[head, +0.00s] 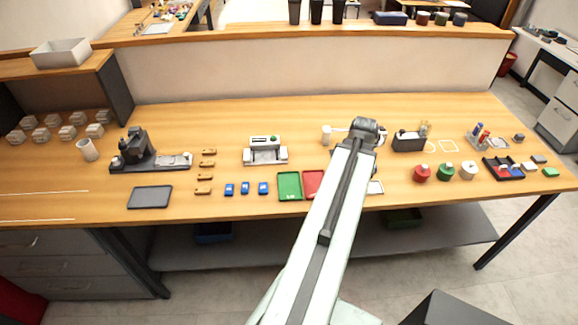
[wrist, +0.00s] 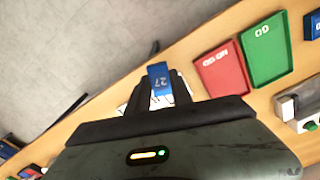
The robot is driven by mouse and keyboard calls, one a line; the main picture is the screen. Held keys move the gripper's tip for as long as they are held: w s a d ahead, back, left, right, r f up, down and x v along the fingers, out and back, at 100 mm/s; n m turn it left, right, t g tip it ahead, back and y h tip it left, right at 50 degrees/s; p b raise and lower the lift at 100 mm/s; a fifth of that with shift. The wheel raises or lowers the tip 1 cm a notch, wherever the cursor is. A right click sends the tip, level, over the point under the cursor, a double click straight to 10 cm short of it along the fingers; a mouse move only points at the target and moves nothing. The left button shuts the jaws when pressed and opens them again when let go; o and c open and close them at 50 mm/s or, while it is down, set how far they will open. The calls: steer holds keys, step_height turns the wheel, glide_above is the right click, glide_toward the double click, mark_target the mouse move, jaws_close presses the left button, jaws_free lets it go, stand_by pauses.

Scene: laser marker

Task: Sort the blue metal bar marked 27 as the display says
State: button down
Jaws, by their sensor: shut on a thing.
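The blue metal bar marked 27 (wrist: 158,77) stands out between the fingers of my gripper (wrist: 161,92) in the wrist view. My gripper is shut on it and holds it over a pale patch near the table's edge. The red tray (wrist: 221,72), with lettering like NO GO upside down, and the green tray (wrist: 268,52), lettered GO, lie to the right of the bar. Both the green tray (head: 289,194) and the red tray (head: 311,183) show in the head view, the red one partly behind my arm. The grey device with a small display (head: 265,143) stands behind them; its reading is too small to tell.
Several blue bars (head: 245,188) lie left of the green tray. Brown pieces (head: 205,177) and a dark mat (head: 150,197) are farther left. Red, green and white round pieces (head: 445,172) and a black tray (head: 503,170) stand at the right. A low wall runs behind the table.

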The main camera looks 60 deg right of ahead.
steer(key=w, duration=0.4)
steer(key=w+n, duration=0.1)
steer(key=w, duration=0.4)
steer(key=w+n, duration=0.1)
steer(key=w, duration=0.4)
steer(key=shift+a+r, duration=0.1)
steer(key=shift+a, duration=0.15)
steer(key=n, duration=0.2)
glide_above(289, 184)
steer(key=shift+f+b, duration=2.4)
steer(key=shift+f, duration=0.05)
steer(key=shift+f+b, duration=0.4)
steer(key=c, duration=1.1)
jaws_free()
steer(key=shift+o, duration=0.2)
steer(key=shift+s, duration=0.1)
steer(key=shift+r, duration=0.1)
